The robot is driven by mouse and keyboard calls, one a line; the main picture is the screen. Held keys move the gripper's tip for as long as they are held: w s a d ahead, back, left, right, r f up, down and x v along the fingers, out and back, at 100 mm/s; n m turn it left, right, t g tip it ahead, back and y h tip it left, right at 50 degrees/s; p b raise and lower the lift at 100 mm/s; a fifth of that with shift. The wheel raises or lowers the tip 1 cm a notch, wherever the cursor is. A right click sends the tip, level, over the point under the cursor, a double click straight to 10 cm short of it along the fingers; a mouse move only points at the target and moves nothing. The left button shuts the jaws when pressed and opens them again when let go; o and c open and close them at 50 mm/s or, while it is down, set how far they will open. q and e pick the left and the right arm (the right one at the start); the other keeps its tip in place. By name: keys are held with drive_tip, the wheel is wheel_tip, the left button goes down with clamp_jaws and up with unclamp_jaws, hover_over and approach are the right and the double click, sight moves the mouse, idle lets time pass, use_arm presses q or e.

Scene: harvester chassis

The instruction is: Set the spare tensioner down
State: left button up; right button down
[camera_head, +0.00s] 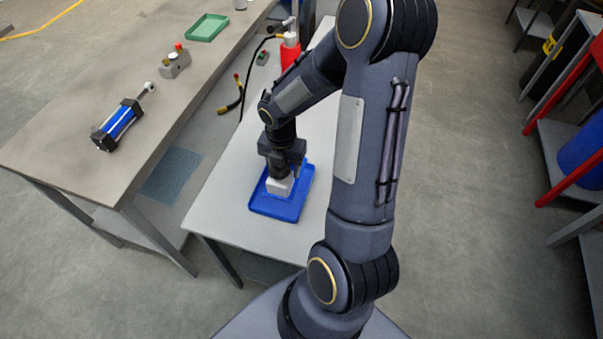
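A pale grey block-like part (280,187) is in the blue tray (276,208), and I cannot tell for sure whether it is the spare tensioner. My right gripper (284,174) points down directly over this part, its dark fingers at the part's top. The gripper hides the upper part of it, and I cannot tell whether the fingers are closed on it or whether it rests on the tray floor. A blue and black cylinder with a rod end (118,124) lies on the left table. My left gripper is not in view.
The blue tray stands on a light grey bench (232,190). A red bottle-like object (290,54) and a dark hose (240,92) are farther back. The left table (75,140) carries a green tray (207,28) and a small grey device with a red knob (174,64). Shelves stand at right.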

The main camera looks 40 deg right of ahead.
drive_tip(key=w+f+b, duration=0.2)
drive_tip(key=f, duration=0.1)
drive_tip(key=w+a+f+b, duration=0.1)
drive_tip(key=f, duration=0.1)
drive_tip(key=shift+w, duration=0.35)
drive_tip(key=f+b, duration=0.3)
drive_tip(key=shift+w+a+f, duration=0.1)
drive_tip(key=shift+w+f, duration=0.2)
drive_tip(key=shift+f, duration=0.05)
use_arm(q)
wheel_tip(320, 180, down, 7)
use_arm(e)
drive_tip(key=shift+r, duration=0.15)
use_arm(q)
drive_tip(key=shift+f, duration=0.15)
use_arm(e)
drive_tip(key=c, duration=0.5)
unclamp_jaws()
drive_tip(key=shift+s+f, duration=0.1)
drive_tip(key=shift+f, duration=0.1)
